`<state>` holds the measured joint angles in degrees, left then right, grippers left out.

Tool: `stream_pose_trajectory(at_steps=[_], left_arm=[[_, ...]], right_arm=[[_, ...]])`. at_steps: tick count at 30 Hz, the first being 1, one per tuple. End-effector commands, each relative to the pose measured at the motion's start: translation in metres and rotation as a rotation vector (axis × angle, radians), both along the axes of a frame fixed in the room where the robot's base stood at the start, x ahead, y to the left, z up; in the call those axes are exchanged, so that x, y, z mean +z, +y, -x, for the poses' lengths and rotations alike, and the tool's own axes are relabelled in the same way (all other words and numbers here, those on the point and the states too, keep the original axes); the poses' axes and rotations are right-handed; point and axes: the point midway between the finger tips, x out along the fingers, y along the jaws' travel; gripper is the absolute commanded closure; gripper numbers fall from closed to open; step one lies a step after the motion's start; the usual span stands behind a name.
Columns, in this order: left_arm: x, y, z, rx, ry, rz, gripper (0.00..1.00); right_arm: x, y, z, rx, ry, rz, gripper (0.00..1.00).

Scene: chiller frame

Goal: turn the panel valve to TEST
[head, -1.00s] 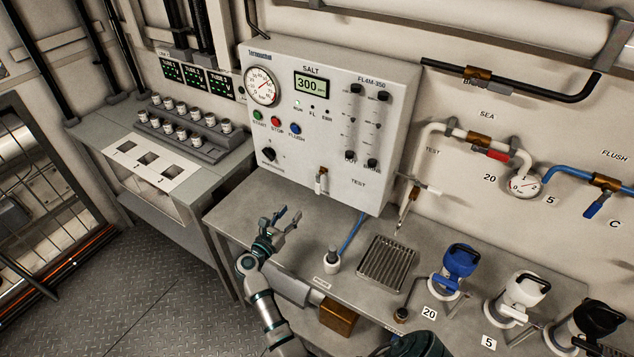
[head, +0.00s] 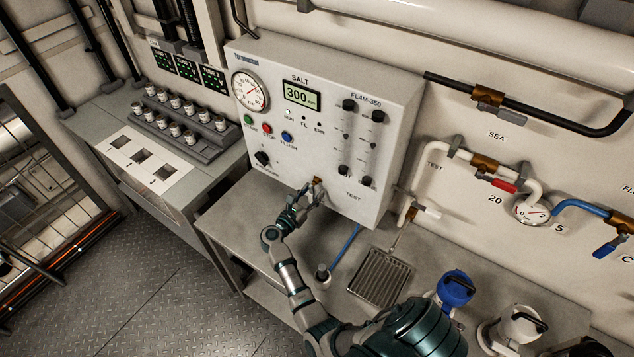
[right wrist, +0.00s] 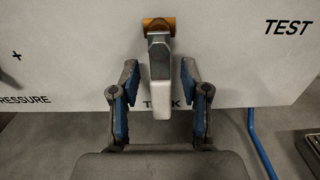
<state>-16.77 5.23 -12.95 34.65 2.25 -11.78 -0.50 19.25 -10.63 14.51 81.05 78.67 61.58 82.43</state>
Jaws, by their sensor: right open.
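The panel valve sits low on the front of the white panel box (head: 330,110), with a brass body and a light metal lever. In the right wrist view the lever (right wrist: 159,75) hangs straight down from the brass body (right wrist: 158,24), and the word TEST is to its right. My right gripper (head: 308,192) is at the valve, its fingers hiding most of the lever in the head view. In the right wrist view my open right gripper (right wrist: 159,95) has one blue-padded finger on each side of the lever, with gaps visible. My left gripper is not in view.
A metal drip tray (head: 382,276) and a blue tube (head: 346,244) are on the bench below the panel. Blue (head: 455,288) and white (head: 518,326) capped bottles stand to the right. A pipe with a white-handled valve (head: 425,211) runs beside the panel.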

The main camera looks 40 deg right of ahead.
Motion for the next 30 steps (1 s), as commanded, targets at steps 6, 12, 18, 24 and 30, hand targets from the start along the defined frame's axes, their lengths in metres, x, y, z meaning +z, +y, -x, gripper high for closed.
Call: stream_pose_trajectory(at_steps=[6, 12, 18, 24, 30], left_arm=[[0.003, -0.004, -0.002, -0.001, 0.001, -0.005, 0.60], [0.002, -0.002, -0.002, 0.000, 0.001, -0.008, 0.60], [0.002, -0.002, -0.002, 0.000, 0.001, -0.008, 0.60], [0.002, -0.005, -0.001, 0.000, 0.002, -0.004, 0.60], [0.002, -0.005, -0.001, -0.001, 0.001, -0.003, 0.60]], right_arm=[[-0.001, -0.002, 0.001, 0.001, -0.001, -0.001, 0.54], [-0.004, -0.009, 0.001, 0.001, -0.001, -0.008, 0.69], [-0.006, -0.013, 0.000, 0.001, -0.001, -0.012, 1.00], [-0.005, -0.012, 0.000, -0.001, 0.000, -0.008, 1.00], [-0.004, -0.021, -0.001, -0.003, 0.028, 0.003, 1.00]])
